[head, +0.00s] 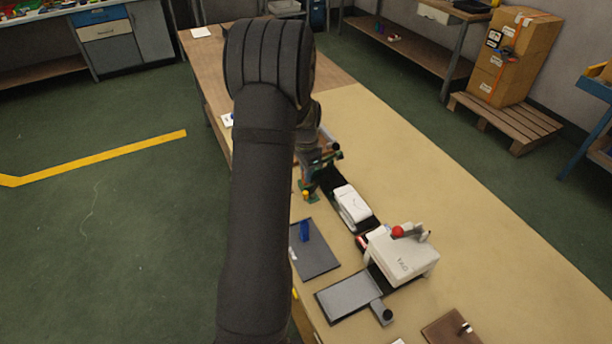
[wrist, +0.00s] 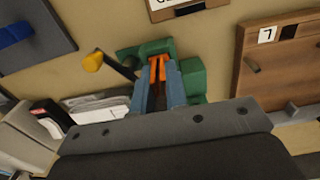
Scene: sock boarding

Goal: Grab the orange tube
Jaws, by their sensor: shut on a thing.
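The orange tube (wrist: 153,72) shows in the wrist view as a narrow orange piece between the two blue-grey fingers of my gripper (wrist: 158,76). The fingers are shut on it. A green fixture (wrist: 194,80) lies behind and around the fingertips. Whether the tube still touches the fixture I cannot tell. A black lever with a yellow knob (wrist: 93,61) stands just left of the fingers. In the head view my dark arm hides most of the gripper, and the tube cannot be made out clearly; green fixture parts (head: 312,198) show beside the arm.
A white device (head: 352,204) and a larger white machine with a red knob (head: 398,232) stand along the table (head: 460,215). A dark grey board (head: 316,262) carries a blue piece (head: 304,231). A brown wooden board (wrist: 250,85) lies at right in the wrist view.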

